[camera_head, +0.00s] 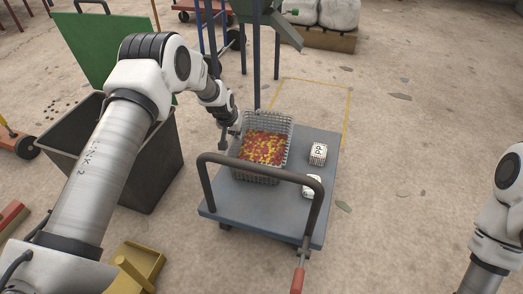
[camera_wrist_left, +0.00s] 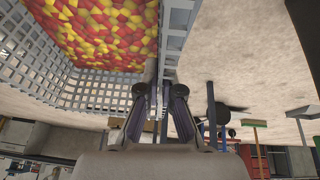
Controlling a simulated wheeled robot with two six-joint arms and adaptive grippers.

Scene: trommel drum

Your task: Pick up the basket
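The basket (camera_head: 258,177) is a grey wire-mesh box filled with red and yellow pieces. It stands upright on the blue-grey deck of a cart (camera_head: 230,208). My left gripper (camera_head: 230,132) is at the basket's left rim in the head view. In the left wrist view, its two fingers (camera_wrist_left: 160,92) lean inward, one on each side of the mesh wall of the basket (camera_wrist_left: 95,92), and look shut on it. The exact contact at the pads is small and partly hidden. My right arm shows at the right edge, but its gripper is out of view.
Two small white packages, one upper (camera_head: 318,154) and one lower (camera_head: 310,190), lie on the cart right of the basket. The cart's dark handle (camera_head: 260,157) arches in front. A dark bin (camera_head: 150,170) stands left. A green-hoppered machine's legs (camera_head: 256,60) stand behind.

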